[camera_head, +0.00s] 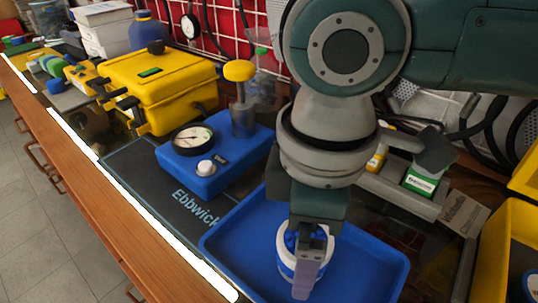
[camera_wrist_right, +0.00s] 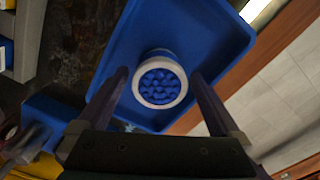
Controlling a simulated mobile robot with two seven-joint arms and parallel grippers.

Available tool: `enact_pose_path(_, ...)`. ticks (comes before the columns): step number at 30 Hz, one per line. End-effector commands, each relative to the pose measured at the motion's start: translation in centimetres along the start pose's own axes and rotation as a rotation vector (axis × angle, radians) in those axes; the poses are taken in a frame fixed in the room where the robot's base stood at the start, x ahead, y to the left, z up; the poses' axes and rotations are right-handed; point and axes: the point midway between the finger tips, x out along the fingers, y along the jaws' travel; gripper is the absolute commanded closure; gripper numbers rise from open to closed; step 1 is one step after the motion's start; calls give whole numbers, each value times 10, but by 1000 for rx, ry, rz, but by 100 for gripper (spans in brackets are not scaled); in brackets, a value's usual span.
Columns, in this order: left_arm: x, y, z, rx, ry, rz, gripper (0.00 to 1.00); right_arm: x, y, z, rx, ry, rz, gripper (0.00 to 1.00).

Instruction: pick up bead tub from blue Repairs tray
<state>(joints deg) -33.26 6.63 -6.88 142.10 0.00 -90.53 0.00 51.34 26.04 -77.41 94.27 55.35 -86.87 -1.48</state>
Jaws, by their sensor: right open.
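The bead tub (camera_head: 286,262) is a small round white tub with a blue band, standing in the blue tray (camera_head: 225,243). In the right wrist view the tub (camera_wrist_right: 160,80) shows its white rim and blue beads inside, with the blue tray (camera_wrist_right: 205,30) around it. My right gripper (camera_head: 304,280) is over the tray at the tub, pointing down, and partly hides it. In the wrist view its fingers are spread, one on each side of the tub, with a gap visible at each side. My left gripper is out of view.
A blue regulator stand (camera_head: 200,175) with a gauge and yellow knob stands just behind the tray, left. A yellow case (camera_head: 165,85) is farther back. A grey holder with a green-labelled box (camera_head: 422,183) and a yellow bin (camera_head: 490,255) are to the right.

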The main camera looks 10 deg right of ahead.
Motion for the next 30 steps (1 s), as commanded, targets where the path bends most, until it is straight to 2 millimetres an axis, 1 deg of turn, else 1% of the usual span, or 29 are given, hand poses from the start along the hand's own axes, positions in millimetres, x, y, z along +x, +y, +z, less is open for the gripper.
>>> enact_pose_path(1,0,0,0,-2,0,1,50,0,0,0,0,0,0,3)
enact_pose_path(2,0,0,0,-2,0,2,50,0,0,0,0,0,0,7)
enact_pose_path(23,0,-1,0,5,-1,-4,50,-1,0,0,0,0,0,86)
enact_pose_path(24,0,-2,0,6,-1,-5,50,-1,0,0,0,1,1,87)
enact_pose_path(30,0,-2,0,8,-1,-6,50,-1,0,0,0,1,0,87)
